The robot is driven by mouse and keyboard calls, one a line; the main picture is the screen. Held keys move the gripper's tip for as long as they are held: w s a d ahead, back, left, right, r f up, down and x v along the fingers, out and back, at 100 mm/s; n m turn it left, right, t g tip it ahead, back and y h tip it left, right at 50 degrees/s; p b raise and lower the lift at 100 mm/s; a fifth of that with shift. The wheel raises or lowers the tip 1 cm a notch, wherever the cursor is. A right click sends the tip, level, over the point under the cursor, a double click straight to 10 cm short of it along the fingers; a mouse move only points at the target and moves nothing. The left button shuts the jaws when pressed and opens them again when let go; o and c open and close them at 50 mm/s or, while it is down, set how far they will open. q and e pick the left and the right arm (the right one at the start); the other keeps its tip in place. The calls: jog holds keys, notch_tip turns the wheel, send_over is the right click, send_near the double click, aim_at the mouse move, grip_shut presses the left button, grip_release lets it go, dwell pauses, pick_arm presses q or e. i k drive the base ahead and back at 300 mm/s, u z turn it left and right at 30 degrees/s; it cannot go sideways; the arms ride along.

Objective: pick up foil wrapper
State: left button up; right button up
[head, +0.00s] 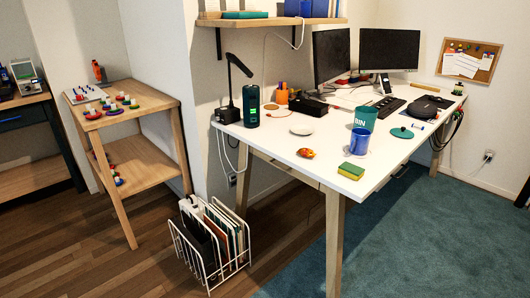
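A small crumpled orange-red item (306,153), which looks like the foil wrapper, lies on the white desk (285,147) near its front edge. It is too small to identify for certain. A teal container marked "BIN" (365,117) stands to its right, with a blue cup (356,141) in front of the container. A teal disc like a lid (401,133) lies to the right of the container. Neither of my grippers is in view.
A yellow-green sponge (351,171) lies near the desk's front corner. A white dish (302,128), dark green cylinder (251,106) and black lamp (229,113) stand farther left. A wire file rack (209,245) stands on the floor. The teal carpet (430,235) is clear.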

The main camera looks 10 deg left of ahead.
aim_at(306, 152)
jog(key=u, duration=0.75)
jog(key=i, duration=1.45)
jog(key=z, duration=0.5)
